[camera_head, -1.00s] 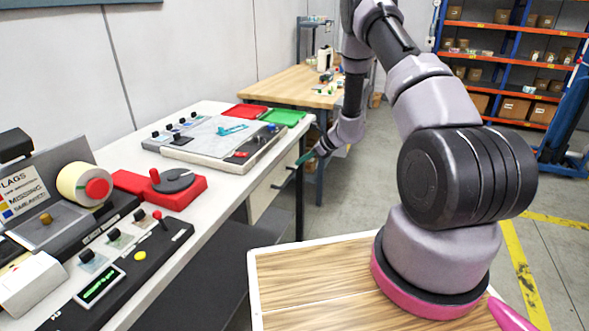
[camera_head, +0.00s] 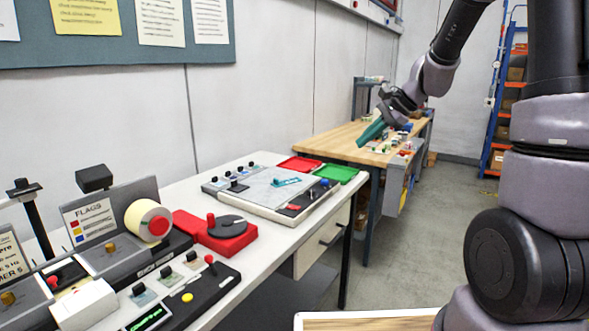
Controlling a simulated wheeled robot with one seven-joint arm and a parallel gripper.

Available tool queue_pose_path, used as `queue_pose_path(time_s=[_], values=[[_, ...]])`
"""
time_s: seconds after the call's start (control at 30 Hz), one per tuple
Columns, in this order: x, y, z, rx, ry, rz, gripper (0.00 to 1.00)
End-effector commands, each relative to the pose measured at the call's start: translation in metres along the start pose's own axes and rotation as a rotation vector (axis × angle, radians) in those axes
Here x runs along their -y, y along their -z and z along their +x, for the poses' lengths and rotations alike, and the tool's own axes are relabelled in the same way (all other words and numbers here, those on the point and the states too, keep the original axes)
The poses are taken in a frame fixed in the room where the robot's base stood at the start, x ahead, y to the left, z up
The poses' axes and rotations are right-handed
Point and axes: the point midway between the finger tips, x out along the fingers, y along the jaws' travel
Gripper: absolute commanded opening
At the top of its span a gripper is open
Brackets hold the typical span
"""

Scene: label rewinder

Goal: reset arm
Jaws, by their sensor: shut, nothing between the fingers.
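My gripper (camera_head: 371,132) shows in the head view with teal fingers, shut and empty. It is held in the air, pointing down and to the left, in front of the far wooden workbench in the picture. My arm (camera_head: 438,72) reaches in from the right and bends down to the gripper. The gripper appears apart from the white table and its trays; its exact distance to the wooden bench cannot be told.
A white table (camera_head: 272,235) on the left bears a label machine with a label roll (camera_head: 147,220), a red base with a dark disc (camera_head: 226,232), a grey panel (camera_head: 268,188), a red tray (camera_head: 299,163) and a green tray (camera_head: 336,173). A wooden bench (camera_head: 338,142) stands behind. Floor (camera_head: 420,240) is clear at right.

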Motion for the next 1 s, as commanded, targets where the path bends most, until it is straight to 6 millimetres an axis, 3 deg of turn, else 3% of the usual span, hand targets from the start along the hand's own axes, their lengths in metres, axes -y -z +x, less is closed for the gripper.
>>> queue_pose_path(time_s=[0.03,0.2,0.5,0.73,1.0], values=[[-0.004,-0.016,-0.020,-0.021,0.001,-0.073,0.00],[-0.033,-0.058,-0.074,-0.104,-0.027,-0.313,0.00],[-0.100,-0.104,-0.152,-0.310,-0.081,-0.709,0.00],[-0.140,-0.116,-0.185,-0.454,-0.121,-0.908,0.00],[-0.151,-0.117,-0.194,-0.499,-0.138,-0.962,0.00]])
